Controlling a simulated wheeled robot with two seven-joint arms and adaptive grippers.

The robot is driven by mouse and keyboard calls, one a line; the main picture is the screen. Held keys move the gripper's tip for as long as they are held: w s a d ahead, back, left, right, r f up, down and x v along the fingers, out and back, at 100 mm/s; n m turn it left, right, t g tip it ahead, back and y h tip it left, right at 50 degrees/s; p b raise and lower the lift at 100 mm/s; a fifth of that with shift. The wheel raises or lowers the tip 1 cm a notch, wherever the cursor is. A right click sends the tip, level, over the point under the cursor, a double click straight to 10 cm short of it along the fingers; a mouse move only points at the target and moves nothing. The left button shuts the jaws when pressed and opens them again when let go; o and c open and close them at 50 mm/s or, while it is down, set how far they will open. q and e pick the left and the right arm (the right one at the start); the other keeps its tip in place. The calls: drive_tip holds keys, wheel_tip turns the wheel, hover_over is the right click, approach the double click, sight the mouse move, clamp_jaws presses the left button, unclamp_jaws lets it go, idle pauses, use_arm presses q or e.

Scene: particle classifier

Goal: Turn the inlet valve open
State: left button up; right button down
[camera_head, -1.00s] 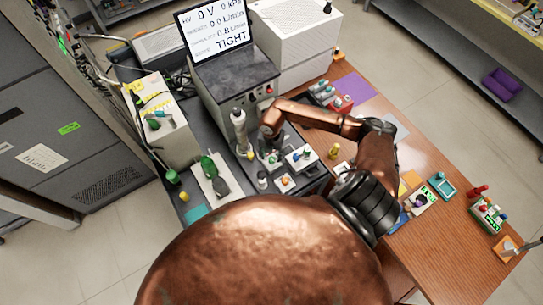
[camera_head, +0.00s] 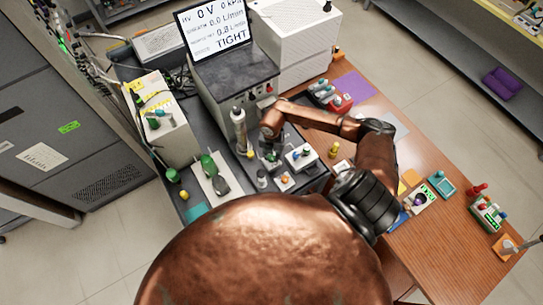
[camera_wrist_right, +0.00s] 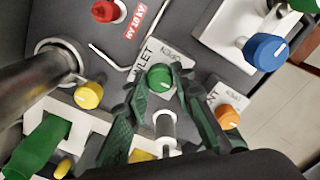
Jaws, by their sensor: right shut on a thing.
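The inlet valve's round green knob (camera_wrist_right: 160,77) has a white pointer line and sits by a white plate whose label partly reads "INLET". My right gripper (camera_wrist_right: 160,90) has its green fingers on either side of the knob, closed on it. In the head view my right gripper (camera_head: 271,140) reaches down onto the dark instrument deck, and its hand mostly hides the knob. The screen (camera_head: 214,30) reads 0 V, 0 kPa, 0.0 L/min, 0.8 L/min and TIGHT. My left gripper does not show.
Around the knob in the right wrist view are an orange knob (camera_wrist_right: 228,116), a yellow knob (camera_wrist_right: 89,95), a blue knob (camera_wrist_right: 266,51), a red knob (camera_wrist_right: 105,10) and a metal column (camera_wrist_right: 35,80). The wooden table (camera_head: 440,245) lies to the right.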

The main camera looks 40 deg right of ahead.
drive_tip(key=n+b, duration=0.2)
drive_tip(key=shift+f+n+b, duration=0.1)
drive_tip(key=shift+n+b, duration=0.25)
drive_tip(key=shift+n, duration=0.05)
drive_tip(key=n+b, duration=0.4)
drive_tip(key=n, duration=0.1)
drive_tip(key=shift+b, duration=0.4)
drive_tip(key=n+b, duration=0.5)
drive_tip(key=shift+n, duration=0.4)
drive_tip(key=shift+a+n+b, duration=0.1)
drive_tip(key=shift+n+b, duration=1.6)
drive_tip(key=shift+n, duration=0.4)
drive_tip(key=c, duration=1.7)
unclamp_jaws()
drive_tip(key=shift+o, duration=0.2)
